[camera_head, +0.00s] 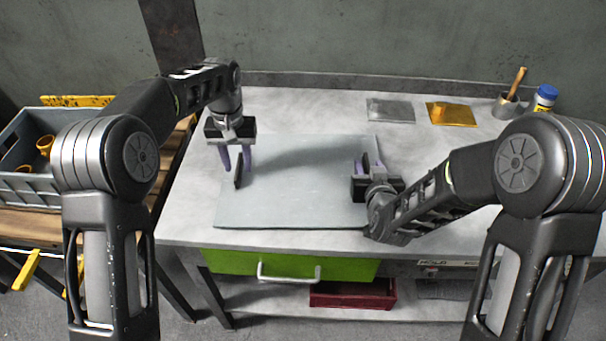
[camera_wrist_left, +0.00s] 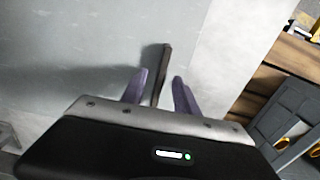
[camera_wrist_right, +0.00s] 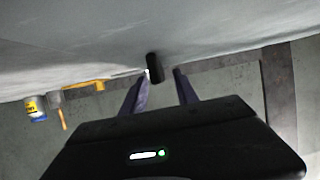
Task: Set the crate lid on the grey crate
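The crate lid (camera_head: 300,195) is a flat pale grey panel lying on the table, with an upright dark handle near each short side. My left gripper (camera_head: 237,158) is open above the left handle (camera_head: 238,172). In the left wrist view the left handle (camera_wrist_left: 161,75) stands between the finger lines; I see no contact. My right gripper (camera_head: 368,163) is open at the right handle. In the right wrist view the right handle (camera_wrist_right: 154,68) is between the finger lines, nearer the left finger. The grey crate (camera_head: 30,190) stands open at far left, holding yellow-orange parts.
The crate rests on a wooden-slatted bench (camera_head: 22,222) left of the table. At the table's back right are a grey plate (camera_head: 391,110), a yellow plate (camera_head: 452,113), a cup (camera_head: 505,106) with a wooden-handled tool and a blue-capped container (camera_head: 545,97). A green drawer (camera_head: 225,262) is below.

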